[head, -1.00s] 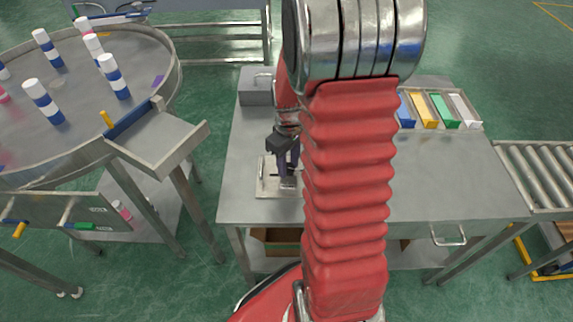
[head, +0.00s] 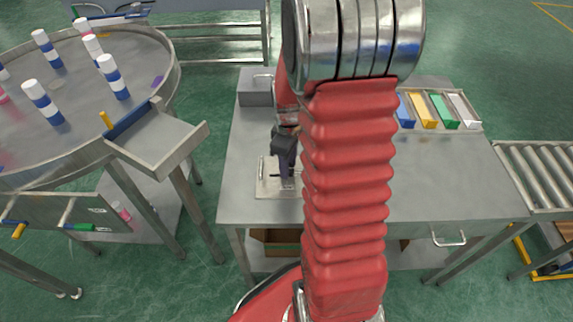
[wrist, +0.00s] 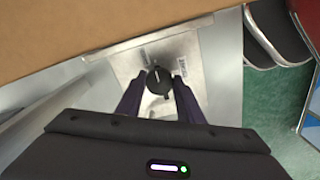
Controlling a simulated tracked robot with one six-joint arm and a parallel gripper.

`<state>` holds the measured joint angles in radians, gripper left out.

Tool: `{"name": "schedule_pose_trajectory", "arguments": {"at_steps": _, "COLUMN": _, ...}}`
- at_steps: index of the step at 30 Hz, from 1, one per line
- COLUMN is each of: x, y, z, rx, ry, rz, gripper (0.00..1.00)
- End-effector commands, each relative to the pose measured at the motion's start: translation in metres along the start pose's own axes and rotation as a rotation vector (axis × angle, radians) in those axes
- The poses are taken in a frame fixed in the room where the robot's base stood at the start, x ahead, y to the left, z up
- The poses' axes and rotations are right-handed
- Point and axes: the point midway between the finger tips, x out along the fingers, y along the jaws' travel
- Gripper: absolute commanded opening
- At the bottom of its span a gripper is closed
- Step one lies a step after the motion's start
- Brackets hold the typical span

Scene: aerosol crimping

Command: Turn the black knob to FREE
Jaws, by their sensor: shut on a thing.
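The black knob (wrist: 158,80) is round, with a light pointer mark, on a pale metal plate (wrist: 128,62) in the wrist view. My gripper (wrist: 157,88) has its two dark purple fingers on either side of the knob and is shut on it. Small dark markings (wrist: 181,68) sit on the plate beside the knob, too small to read. In the head view my gripper (head: 286,172) points down onto the plate (head: 267,189) on the grey bench. There the knob is hidden by the fingers.
A grey box (head: 256,93) stands behind the plate on the bench (head: 440,180). Colored bins (head: 424,110) are at the back right, and a roller conveyor (head: 545,175) is beyond. A round table (head: 85,125) with several white-and-blue cans is at left. My red arm covers the bench's middle.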

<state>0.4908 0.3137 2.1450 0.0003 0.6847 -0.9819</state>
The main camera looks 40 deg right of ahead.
Motion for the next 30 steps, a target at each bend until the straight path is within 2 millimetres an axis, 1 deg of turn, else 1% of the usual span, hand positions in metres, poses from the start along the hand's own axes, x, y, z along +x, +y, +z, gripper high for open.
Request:
{"name": "schedule_pose_trajectory", "arguments": {"at_steps": 1, "x": -0.004, "y": 0.005, "z": -0.003, "rx": 0.000, "ry": 0.009, "rz": 0.014, "gripper": 0.36}}
{"name": "schedule_pose_trajectory", "arguments": {"at_steps": 8, "x": -0.002, "y": 0.003, "z": -0.002, "rx": 0.001, "ry": 0.005, "rz": 0.008, "gripper": 0.52}}
{"name": "schedule_pose_trajectory", "arguments": {"at_steps": 15, "x": -0.001, "y": 0.002, "z": -0.001, "rx": 0.001, "ry": 0.003, "rz": 0.004, "gripper": 0.52}}
{"name": "schedule_pose_trajectory", "arguments": {"at_steps": 19, "x": -0.005, "y": 0.002, "z": -0.001, "rx": 0.001, "ry": 0.003, "rz": 0.004, "gripper": 0.52}}
{"name": "schedule_pose_trajectory", "arguments": {"at_steps": 23, "x": -0.016, "y": 0.002, "z": -0.001, "rx": 0.001, "ry": 0.003, "rz": 0.006, "gripper": 0.52}}
{"name": "schedule_pose_trajectory", "arguments": {"at_steps": 26, "x": -0.030, "y": 0.002, "z": -0.001, "rx": 0.001, "ry": 0.004, "rz": 0.006, "gripper": 0.52}}
{"name": "schedule_pose_trajectory", "arguments": {"at_steps": 30, "x": -0.054, "y": 0.002, "z": -0.002, "rx": 0.001, "ry": 0.005, "rz": 0.008, "gripper": 0.52}}
